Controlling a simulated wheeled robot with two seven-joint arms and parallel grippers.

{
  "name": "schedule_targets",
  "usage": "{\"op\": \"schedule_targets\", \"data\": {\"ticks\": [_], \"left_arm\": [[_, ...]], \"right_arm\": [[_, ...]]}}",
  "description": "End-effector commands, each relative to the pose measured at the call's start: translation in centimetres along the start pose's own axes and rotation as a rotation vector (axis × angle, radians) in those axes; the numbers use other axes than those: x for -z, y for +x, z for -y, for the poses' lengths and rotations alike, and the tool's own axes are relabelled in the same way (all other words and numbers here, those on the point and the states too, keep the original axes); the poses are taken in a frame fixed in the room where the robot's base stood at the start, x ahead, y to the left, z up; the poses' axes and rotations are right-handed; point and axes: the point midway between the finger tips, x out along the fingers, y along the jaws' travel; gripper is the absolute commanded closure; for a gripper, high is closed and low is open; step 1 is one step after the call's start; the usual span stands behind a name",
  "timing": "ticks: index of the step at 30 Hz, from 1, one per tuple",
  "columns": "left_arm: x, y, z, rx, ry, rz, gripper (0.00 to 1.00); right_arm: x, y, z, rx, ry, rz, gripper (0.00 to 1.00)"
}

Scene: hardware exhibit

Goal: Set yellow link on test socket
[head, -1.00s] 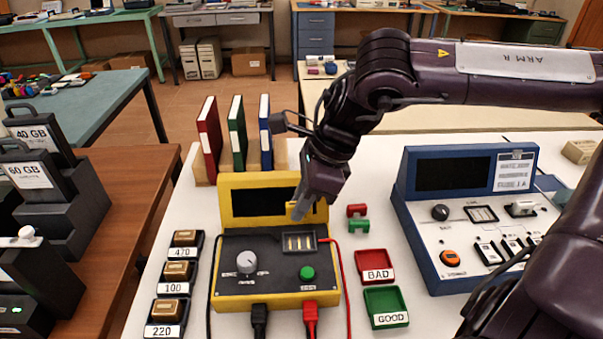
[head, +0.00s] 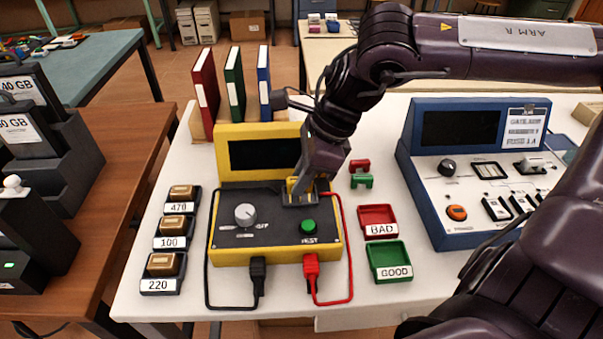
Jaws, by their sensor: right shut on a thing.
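The yellow link (head: 292,187) is in the jaws of my right gripper (head: 301,190) and is partly hidden by them. The gripper points down at the test socket (head: 300,204) on the dark top of the yellow tester (head: 277,257). The link is at the socket, but I cannot tell whether it is seated or just above it. The gripper hides most of the socket. My left gripper is not in view.
A red link (head: 359,165) and a green link (head: 361,181) lie right of the tester. The red BAD tray (head: 377,213) and green GOOD tray (head: 387,255) look empty. Labelled blocks (head: 172,232) stand left. A blue instrument (head: 468,172) stands right.

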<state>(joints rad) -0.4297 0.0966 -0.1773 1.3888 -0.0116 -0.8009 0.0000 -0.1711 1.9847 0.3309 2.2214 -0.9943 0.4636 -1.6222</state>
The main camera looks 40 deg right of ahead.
Motion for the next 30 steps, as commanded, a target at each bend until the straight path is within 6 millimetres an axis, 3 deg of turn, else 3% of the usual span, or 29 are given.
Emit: {"op": "schedule_targets", "data": {"ticks": [30], "left_arm": [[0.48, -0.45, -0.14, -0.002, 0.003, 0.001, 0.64]], "right_arm": [[0.14, 0.37, -0.01, 0.000, 0.000, 0.001, 1.00]]}}
